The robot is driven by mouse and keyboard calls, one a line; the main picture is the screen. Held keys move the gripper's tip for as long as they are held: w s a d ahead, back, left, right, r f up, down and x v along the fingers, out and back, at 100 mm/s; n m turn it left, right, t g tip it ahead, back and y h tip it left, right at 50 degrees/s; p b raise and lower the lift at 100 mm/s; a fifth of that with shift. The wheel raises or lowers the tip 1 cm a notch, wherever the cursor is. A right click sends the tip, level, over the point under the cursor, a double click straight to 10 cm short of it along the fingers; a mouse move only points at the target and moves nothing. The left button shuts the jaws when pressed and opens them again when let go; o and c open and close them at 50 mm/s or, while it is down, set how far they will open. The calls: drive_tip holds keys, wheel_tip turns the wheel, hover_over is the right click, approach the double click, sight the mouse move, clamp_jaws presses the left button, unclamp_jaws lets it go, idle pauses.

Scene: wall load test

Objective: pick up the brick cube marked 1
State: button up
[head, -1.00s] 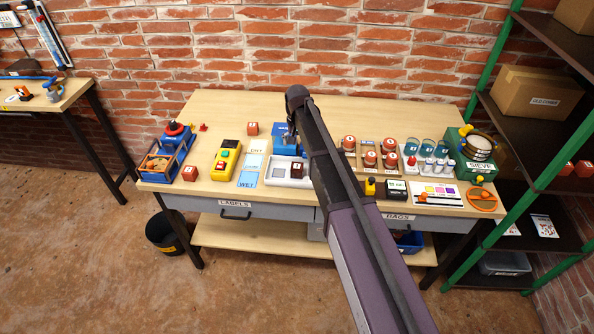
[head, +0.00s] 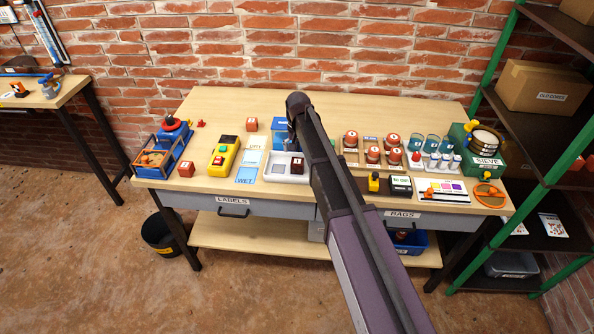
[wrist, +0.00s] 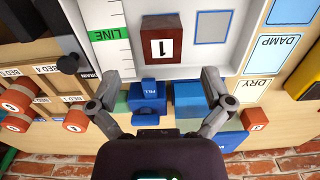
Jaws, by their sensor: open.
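The brick cube marked 1 (wrist: 161,40) is reddish brown with a white label. It sits in a white tray (wrist: 186,67), which also holds a grey square patch. In the head view the cube (head: 297,164) is in the white tray near the table's front middle. My gripper (wrist: 160,80) is open, with one finger on each side and nothing between the tips. In the wrist picture the cube lies just beyond the fingertips, between their lines; I cannot tell the height gap. In the head view my arm hides most of the gripper.
Blue equipment (wrist: 148,98) stands beside the tray, below the cube in the wrist view. Other brick cubes stand at the table's left front (head: 186,169) and back (head: 251,125). A yellow button box (head: 224,156) is left of the tray. Jars and cylinders crowd the right.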

sight(297, 161)
drive_tip(key=shift+f+b, duration=1.1)
drive_tip(key=shift+f, duration=0.25)
drive_tip(key=shift+w+a+f+b, duration=0.1)
drive_tip(key=shift+w+f+b, duration=0.05)
drive_tip(key=shift+f+b, duration=1.15)
drive_tip(key=shift+w+f+b, duration=0.15)
drive_tip(key=shift+f+b, duration=1.15)
drive_tip(key=c, duration=1.3)
